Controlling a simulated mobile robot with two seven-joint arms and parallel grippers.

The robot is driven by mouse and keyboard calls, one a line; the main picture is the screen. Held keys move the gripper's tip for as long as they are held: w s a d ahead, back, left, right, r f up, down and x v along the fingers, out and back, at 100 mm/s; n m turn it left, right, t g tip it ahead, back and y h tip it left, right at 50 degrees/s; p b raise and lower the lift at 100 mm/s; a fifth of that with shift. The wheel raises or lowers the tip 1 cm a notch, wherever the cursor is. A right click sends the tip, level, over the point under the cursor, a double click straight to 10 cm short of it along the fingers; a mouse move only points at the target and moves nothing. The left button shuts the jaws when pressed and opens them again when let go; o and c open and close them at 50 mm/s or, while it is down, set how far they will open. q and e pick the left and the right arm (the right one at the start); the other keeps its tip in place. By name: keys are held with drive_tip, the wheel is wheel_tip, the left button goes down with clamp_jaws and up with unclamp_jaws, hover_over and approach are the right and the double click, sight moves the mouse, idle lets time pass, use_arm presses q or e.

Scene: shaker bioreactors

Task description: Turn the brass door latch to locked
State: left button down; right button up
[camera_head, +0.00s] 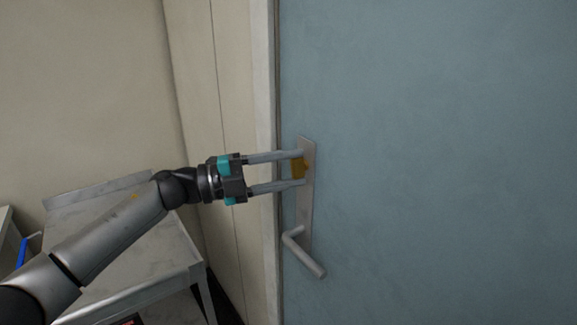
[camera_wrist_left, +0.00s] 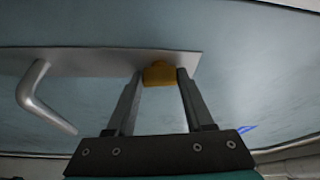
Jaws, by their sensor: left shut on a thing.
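The brass door latch (camera_head: 299,168) sits on the upper part of a grey metal door plate (camera_head: 306,212) on a blue door (camera_head: 430,160). My left gripper (camera_head: 298,168) reaches in from the left with its two fingers above and below the latch, shut on it. In the left wrist view the latch (camera_wrist_left: 159,74) shows as a yellow-brown block between the fingertips of the left gripper (camera_wrist_left: 159,78). The fingers partly cover the latch, so I cannot tell its exact turn angle. My right gripper is in neither view.
A grey lever handle (camera_head: 305,256) juts out from the plate below the latch; it also shows at left in the wrist view (camera_wrist_left: 40,100). A pale table (camera_head: 150,240) stands at lower left under my left arm. The door frame (camera_head: 265,120) is just left of the plate.

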use_arm(q)
drive_tip(key=shift+m+y, duration=0.4)
drive_tip(key=shift+m, duration=0.5)
drive_tip(key=shift+c, duration=1.4)
unclamp_jaws()
drive_tip(key=v, duration=1.5)
drive_tip(key=shift+w, duration=0.15)
drive_tip(key=shift+a, duration=0.1)
